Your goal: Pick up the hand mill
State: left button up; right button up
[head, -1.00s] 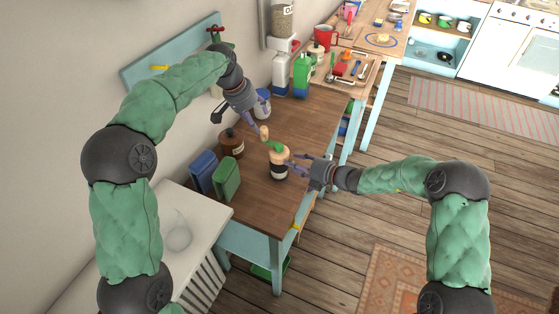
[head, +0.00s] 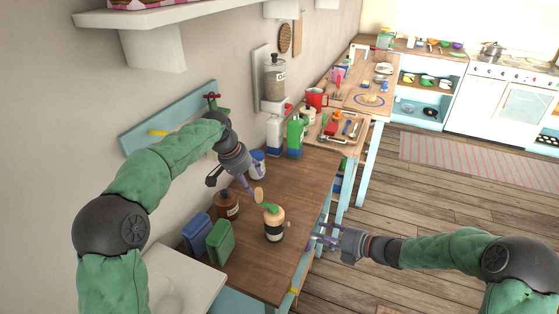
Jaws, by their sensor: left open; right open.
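The hand mill (head: 274,224) stands upright on the wooden table. It has a cream and dark body, a green crank on top and a pale wooden knob at the crank's upper-left end. My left gripper (head: 251,189) is open just above and beside the knob; I cannot tell whether it touches it. My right gripper (head: 314,241) is open and empty, to the right of the mill's body past the table's right edge, with a gap between them.
A brown jar (head: 227,205) stands close left of the mill. Blue (head: 196,233) and green (head: 219,242) containers stand at front left. White (head: 274,135) and green (head: 295,137) bottles stand behind, near a tool tray (head: 339,130). The table (head: 308,190) is bare right of the mill.

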aim_at(274, 225)
jog(key=k+l, duration=0.15)
jog(key=l, duration=0.15)
jog(key=k+l, duration=0.1)
jog(key=l, duration=0.25)
jog(key=k+l, duration=0.15)
jog(key=l, duration=0.15)
jog(key=k+l, duration=0.15)
jog(key=l, duration=0.15)
